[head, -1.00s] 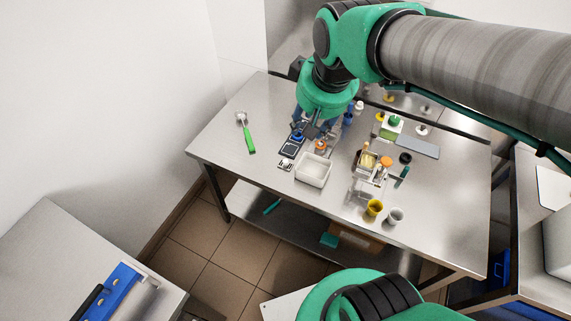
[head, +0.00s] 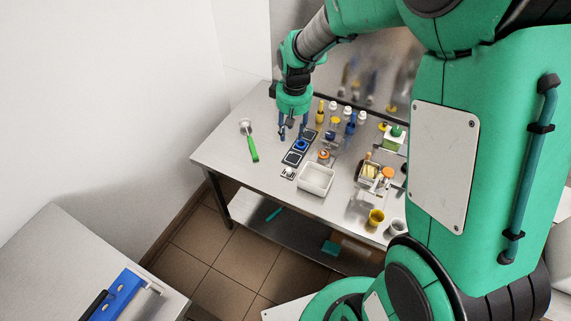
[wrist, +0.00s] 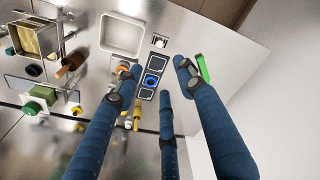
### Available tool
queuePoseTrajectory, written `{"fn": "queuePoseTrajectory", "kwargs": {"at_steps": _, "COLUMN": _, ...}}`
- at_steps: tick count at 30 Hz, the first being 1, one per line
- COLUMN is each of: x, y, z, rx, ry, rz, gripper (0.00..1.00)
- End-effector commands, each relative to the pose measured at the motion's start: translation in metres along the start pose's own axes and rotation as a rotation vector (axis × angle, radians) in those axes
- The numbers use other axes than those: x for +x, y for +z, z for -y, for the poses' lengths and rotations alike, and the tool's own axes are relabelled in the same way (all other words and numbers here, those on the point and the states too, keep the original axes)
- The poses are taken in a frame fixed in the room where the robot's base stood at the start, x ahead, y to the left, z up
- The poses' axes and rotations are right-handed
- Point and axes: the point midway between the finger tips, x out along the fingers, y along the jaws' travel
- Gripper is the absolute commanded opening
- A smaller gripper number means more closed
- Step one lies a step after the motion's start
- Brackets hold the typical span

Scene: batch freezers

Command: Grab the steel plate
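My gripper (head: 293,132) has blue fingers pointing down over the left back part of the steel table, left of a row of dark square pads (head: 296,153). In the wrist view my gripper (wrist: 154,76) has its fingers spread, with nothing between the tips. A larger flat grey plate, seen earlier on the right, is hidden behind my arm.
A green-handled tool (head: 253,148) lies left of my gripper. A white tray (head: 329,190) stands right of the pads. Small bottles (head: 349,129) stand behind, and yellow (head: 376,217) and grey cups (head: 397,228) are near the front edge. The table's left end is mostly clear.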

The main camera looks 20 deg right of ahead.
Motion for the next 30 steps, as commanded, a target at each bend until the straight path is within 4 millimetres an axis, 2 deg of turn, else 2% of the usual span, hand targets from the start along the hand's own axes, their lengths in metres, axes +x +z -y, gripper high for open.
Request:
{"fn": "queuePoseTrajectory", "kwargs": {"at_steps": 3, "x": 0.035, "y": -0.01, "z": -0.005, "rx": -0.023, "ry": -0.012, "rz": 0.033, "gripper": 0.39}}
{"fn": "queuePoseTrajectory", "kwargs": {"at_steps": 9, "x": 0.09, "y": -0.023, "z": -0.012, "rx": -0.06, "ry": -0.028, "rz": 0.076, "gripper": 0.39}}
{"fn": "queuePoseTrajectory", "kwargs": {"at_steps": 15, "x": 0.126, "y": -0.028, "z": -0.015, "rx": -0.085, "ry": -0.039, "rz": 0.1, "gripper": 0.39}}
{"fn": "queuePoseTrajectory", "kwargs": {"at_steps": 20, "x": 0.136, "y": -0.029, "z": -0.016, "rx": -0.091, "ry": -0.042, "rz": 0.107, "gripper": 0.39}}
{"fn": "queuePoseTrajectory", "kwargs": {"at_steps": 30, "x": 0.137, "y": -0.029, "z": -0.016, "rx": -0.092, "ry": -0.043, "rz": 0.107, "gripper": 0.39}}
